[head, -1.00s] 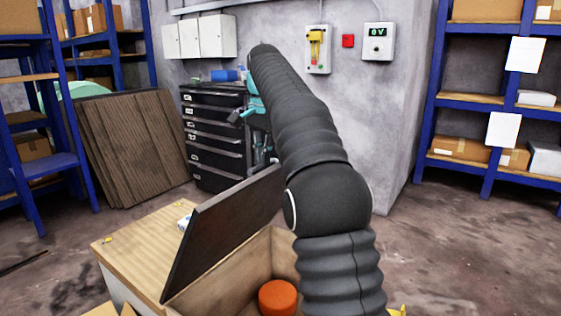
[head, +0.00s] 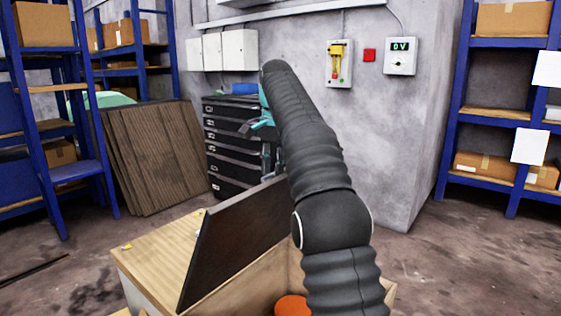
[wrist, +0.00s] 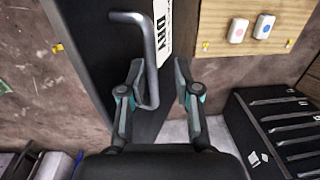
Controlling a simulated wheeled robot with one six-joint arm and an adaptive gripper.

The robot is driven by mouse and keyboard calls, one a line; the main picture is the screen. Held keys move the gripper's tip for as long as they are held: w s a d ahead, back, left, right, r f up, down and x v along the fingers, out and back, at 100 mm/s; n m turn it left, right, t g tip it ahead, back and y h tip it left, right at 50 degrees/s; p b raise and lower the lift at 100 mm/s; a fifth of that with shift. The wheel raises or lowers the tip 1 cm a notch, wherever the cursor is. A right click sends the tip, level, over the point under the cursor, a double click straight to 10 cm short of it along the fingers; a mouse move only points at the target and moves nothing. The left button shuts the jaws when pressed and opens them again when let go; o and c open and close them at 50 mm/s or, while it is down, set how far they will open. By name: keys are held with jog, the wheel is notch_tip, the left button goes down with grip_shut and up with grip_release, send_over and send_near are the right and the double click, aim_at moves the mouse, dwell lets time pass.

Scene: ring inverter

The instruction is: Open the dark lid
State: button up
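The dark lid (head: 235,240) stands raised, tilted up from the open wooden box (head: 150,262) in the head view. In the wrist view the dark lid (wrist: 85,50) fills the left and middle, with a white label and a bent grey metal handle (wrist: 150,50). My gripper (wrist: 160,75) is open, its two fingers apart. The handle's lower part lies between the fingers, nearer the left one; whether it touches is unclear. In the head view my gripper (head: 262,122) is mostly hidden behind my black arm.
An orange round object (head: 292,305) sits inside the box. Behind stand a black drawer cabinet (head: 232,150) and leaning brown panels (head: 152,155). Blue shelves (head: 455,120) stand on the right and left. The floor at right is clear.

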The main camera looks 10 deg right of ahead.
jog(key=shift+o, duration=0.5)
jog(key=shift+w+a+f, duration=0.25)
jog(key=shift+w+f, duration=0.15)
jog(key=shift+f, duration=0.15)
jog(key=shift+w+a+f, duration=0.25)
jog(key=shift+w+f, duration=0.15)
jog(key=shift+f, duration=0.15)
jog(key=shift+s+d+r, duration=0.5)
jog(key=shift+d+r, duration=0.05)
jog(key=shift+r, duration=0.25)
jog(key=shift+s+d, duration=0.1)
